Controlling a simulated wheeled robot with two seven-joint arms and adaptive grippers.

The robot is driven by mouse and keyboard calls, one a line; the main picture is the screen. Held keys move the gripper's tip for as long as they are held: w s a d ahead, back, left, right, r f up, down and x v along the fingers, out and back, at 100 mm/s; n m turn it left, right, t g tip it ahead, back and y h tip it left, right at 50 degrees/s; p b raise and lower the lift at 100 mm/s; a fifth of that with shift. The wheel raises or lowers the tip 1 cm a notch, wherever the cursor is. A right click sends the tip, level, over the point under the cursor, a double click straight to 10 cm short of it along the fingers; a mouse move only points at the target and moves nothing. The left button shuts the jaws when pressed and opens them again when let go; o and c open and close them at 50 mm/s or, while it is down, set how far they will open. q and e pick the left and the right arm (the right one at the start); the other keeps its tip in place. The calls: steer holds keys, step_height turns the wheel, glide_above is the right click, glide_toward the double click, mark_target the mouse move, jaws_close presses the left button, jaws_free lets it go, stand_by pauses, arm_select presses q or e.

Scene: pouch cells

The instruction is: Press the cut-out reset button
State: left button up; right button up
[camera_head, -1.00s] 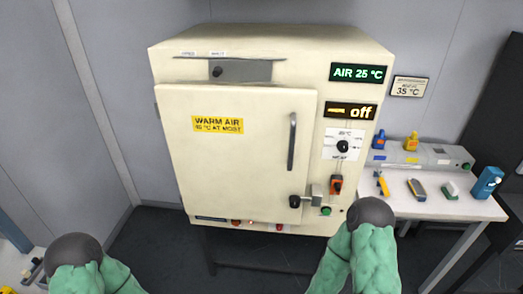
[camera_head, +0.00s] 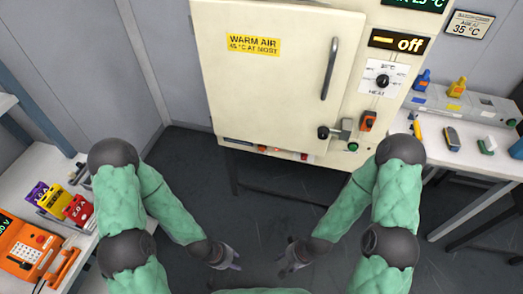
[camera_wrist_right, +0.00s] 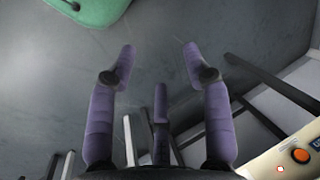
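The cream warm-air cabinet (camera_head: 255,85) stands ahead with its door shut. Along its lower front edge sit an orange-red button (camera_head: 262,149), a small lit red lamp (camera_head: 276,150) and a red part (camera_head: 304,156); their lettering is too small to read. The orange button (camera_wrist_right: 302,156) and lamp (camera_wrist_right: 280,168) also show at the lower right of the right wrist view. My right gripper (camera_head: 290,258) is open and empty, below and apart from the cabinet; its spread fingers (camera_wrist_right: 155,52) fill the wrist view. My left gripper (camera_head: 229,258) is low beside it, empty, seemingly open.
A door handle (camera_head: 330,68), latch (camera_head: 335,132), green button (camera_head: 353,147), orange switch (camera_head: 367,120) and heat dial (camera_head: 382,80) are on the front. A bench (camera_head: 455,155) stands right, another table (camera_head: 40,165) left. Open floor lies between.

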jaws_close()
stand_by(1.1)
